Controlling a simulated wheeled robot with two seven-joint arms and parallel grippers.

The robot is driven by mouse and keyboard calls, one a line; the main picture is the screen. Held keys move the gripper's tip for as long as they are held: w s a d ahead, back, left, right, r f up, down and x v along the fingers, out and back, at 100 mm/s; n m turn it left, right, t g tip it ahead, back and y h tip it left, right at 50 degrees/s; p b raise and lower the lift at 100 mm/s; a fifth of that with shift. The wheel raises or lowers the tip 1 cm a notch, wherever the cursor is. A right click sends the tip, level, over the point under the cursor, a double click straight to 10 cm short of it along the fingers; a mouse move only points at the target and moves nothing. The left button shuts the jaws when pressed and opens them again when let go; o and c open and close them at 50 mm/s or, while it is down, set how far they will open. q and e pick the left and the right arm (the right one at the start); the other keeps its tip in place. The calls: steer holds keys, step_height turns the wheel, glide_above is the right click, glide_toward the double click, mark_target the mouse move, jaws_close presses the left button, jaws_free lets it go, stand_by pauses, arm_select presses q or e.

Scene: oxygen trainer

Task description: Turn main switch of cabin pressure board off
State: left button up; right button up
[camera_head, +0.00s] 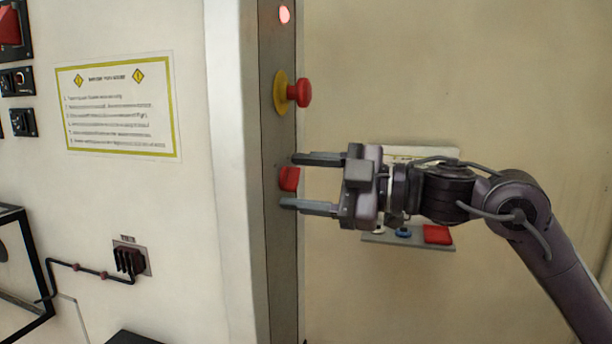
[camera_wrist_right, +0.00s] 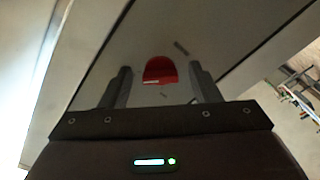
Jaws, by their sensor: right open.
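A red switch (camera_head: 289,178) sits on the narrow grey vertical panel (camera_head: 282,240) of the post. It also shows in the right wrist view (camera_wrist_right: 160,71), centred between the fingers, with a small pale label at its lower edge. My right gripper (camera_head: 297,181) is open, its two fingers level with the switch, one above and one below it in the head view. I cannot tell whether the fingers touch the panel. My left gripper is not in view.
A red mushroom button (camera_head: 301,92) on a yellow base juts out above the switch. A lit red lamp (camera_head: 284,14) is higher up. A small board (camera_head: 388,240) with a red block is behind my right arm. A warning sign (camera_head: 118,106) hangs on the left wall.

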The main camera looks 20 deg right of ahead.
steer(key=shift+c, duration=0.5)
steer(key=c, duration=0.9)
steer(key=shift+n, duration=0.3)
steer(key=n+b, duration=0.2)
steer(key=n, duration=1.1)
steer(key=shift+r+n, duration=0.1)
steer(key=shift+n, duration=0.2)
steer(key=shift+n+b, duration=0.3)
steer(key=shift+n, duration=1.7)
